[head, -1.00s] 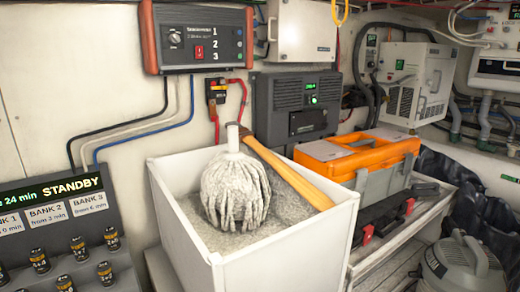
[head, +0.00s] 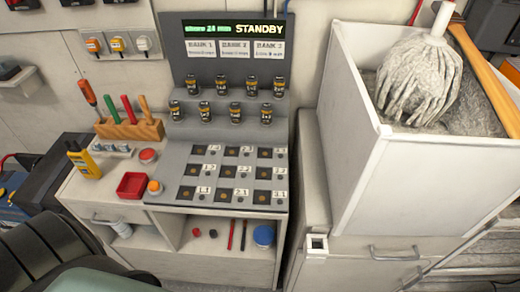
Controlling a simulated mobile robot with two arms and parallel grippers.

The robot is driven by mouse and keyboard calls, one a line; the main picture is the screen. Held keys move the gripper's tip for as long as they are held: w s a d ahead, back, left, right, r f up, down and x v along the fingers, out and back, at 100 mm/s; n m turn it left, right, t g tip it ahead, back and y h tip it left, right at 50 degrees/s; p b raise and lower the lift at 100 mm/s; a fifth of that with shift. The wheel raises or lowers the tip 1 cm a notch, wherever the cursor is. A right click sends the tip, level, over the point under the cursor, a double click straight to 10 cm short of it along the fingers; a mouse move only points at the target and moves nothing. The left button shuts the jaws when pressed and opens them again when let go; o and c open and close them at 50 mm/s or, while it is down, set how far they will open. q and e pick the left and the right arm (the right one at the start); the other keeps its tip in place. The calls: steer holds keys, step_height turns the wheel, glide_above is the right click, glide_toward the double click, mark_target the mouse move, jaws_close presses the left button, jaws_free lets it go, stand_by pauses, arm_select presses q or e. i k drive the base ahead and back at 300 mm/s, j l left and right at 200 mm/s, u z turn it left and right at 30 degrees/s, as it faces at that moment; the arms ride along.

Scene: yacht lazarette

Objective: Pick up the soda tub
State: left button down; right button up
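A small round tub with a blue top (head: 263,236) stands in the open shelf under the bank panel, at its right end. No label on it can be read, so I cannot tell for sure that it is the soda tub. Neither of my grippers is in view.
Red and dark rods (head: 231,235) and small red and dark pieces lie left of the tub. A white bin (head: 350,140) holding a mop (head: 420,80) stands right.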

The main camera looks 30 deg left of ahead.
mark_target(263, 235)
steer(key=k+u, duration=0.1)
steer(key=u, duration=0.75)
steer(key=k+l, duration=0.05)
